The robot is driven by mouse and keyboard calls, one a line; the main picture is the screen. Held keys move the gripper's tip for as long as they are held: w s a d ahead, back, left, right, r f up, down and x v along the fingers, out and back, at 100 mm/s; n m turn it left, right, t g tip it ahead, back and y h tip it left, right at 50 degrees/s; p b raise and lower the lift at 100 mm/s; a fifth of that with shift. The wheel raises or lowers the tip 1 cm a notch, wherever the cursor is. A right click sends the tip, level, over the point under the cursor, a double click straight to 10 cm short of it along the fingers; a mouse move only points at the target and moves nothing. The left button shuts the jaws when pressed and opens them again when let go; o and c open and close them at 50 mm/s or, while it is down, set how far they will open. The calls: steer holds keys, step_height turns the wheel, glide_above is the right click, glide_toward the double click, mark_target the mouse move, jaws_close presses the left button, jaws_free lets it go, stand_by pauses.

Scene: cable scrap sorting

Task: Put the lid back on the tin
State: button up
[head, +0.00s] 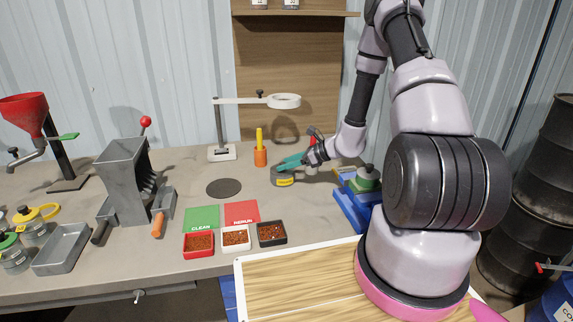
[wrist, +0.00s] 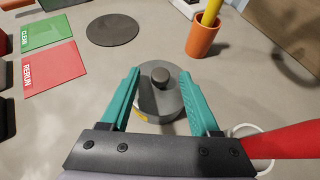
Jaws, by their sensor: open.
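The tin (head: 284,180) is a low grey round can with a yellow label, standing on the bench. In the wrist view the tin (wrist: 158,112) lies between my fingers. A grey round lid with a dark knob (wrist: 161,77) shows on top of it; I cannot tell whether it is fully seated. My gripper (wrist: 160,72) has teal fingers, open, one on each side of the lid and knob. In the head view my gripper (head: 291,162) is just above the tin and hides most of its top.
An orange cup (wrist: 202,36) with a yellow stick stands beyond the tin. A white round rim (wrist: 250,130) and a red bar (wrist: 290,143) are close on the right. A blue stand (head: 350,208) is to the right. A dark disc (head: 224,188) lies flat leftward, with clear bench around it.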

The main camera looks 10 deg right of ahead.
steer(key=v, duration=0.9)
steer(key=s+a+r+n+g+h, duration=0.1)
steer(key=s+a+r+n, duration=0.2)
steer(key=r, duration=0.4)
steer(key=s+a+r+n+g, duration=0.1)
steer(key=s+r+n+g, duration=0.1)
steer(key=s+r+n, duration=0.4)
steer(key=s+a+r+n+g+h, duration=0.1)
steer(key=a+r+n, duration=0.15)
steer(key=r, duration=0.55)
steer(key=s+d+r+n+t+h, duration=0.2)
steer(key=s+r+n+h, duration=0.1)
steer(key=s+r, duration=0.3)
steer(key=s+d+r+n+t+h, duration=0.2)
steer(key=s+r+n+h, duration=0.1)
steer(key=s+r+n, duration=0.3)
steer(key=shift+s+r, duration=0.8)
steer(key=shift+s, duration=0.5)
steer(key=shift+d, duration=0.1)
